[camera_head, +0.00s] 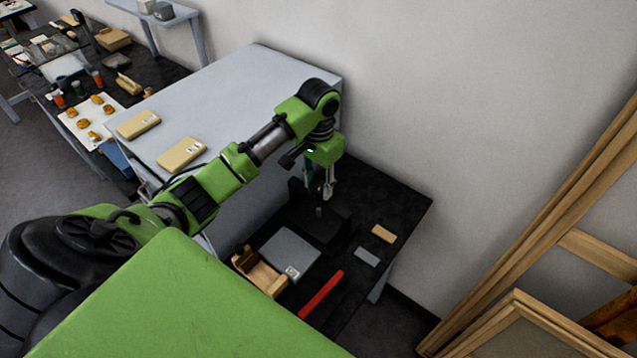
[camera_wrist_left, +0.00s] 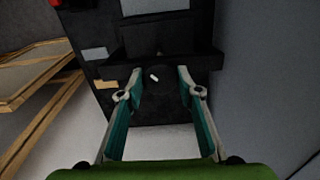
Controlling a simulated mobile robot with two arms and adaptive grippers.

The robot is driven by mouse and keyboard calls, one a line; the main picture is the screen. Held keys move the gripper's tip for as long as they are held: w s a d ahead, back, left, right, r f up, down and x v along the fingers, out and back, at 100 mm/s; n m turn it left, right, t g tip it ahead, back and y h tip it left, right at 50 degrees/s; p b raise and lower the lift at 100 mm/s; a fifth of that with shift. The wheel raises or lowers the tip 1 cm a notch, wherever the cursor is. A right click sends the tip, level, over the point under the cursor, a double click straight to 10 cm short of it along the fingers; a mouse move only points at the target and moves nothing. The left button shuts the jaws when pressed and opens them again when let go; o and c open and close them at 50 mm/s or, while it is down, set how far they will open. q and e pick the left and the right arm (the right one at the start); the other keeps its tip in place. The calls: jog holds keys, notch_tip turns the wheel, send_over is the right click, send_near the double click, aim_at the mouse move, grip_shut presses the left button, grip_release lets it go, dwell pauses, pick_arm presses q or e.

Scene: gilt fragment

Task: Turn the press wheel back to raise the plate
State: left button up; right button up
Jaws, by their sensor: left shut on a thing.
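The black press (camera_head: 325,222) stands on the dark table near the wall. In the left wrist view the press (camera_wrist_left: 190,60) is a dark frame with a dark round wheel (camera_wrist_left: 165,73) at its middle, bearing a small pale peg. My left gripper (camera_head: 320,190) reaches down over the press from above. In the wrist view its two fingers (camera_wrist_left: 157,76) are spread across the wheel's width, shut on it from both sides. The press plate is too dark and hidden to make out. My right gripper is not in view.
On the dark table (camera_head: 398,205) lie a grey slab (camera_head: 288,252), a wooden holder (camera_head: 259,272), a red bar (camera_head: 320,295) and small tan (camera_head: 383,233) and grey (camera_head: 366,257) blocks. A grey-topped table (camera_head: 225,95) adjoins at left. Wooden frames (camera_head: 545,225) lean at right.

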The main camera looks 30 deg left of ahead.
pick_arm(q)
jog(key=n, duration=0.6)
jog(key=shift+w+r+n, duration=0.1)
jog(key=shift+r+n, duration=0.05)
jog(key=shift+n, duration=0.15)
jog(key=n, duration=1.1)
jog(key=shift+a+n, duration=0.1)
jog(key=shift+n, duration=2.5)
jog(key=o, duration=1.1)
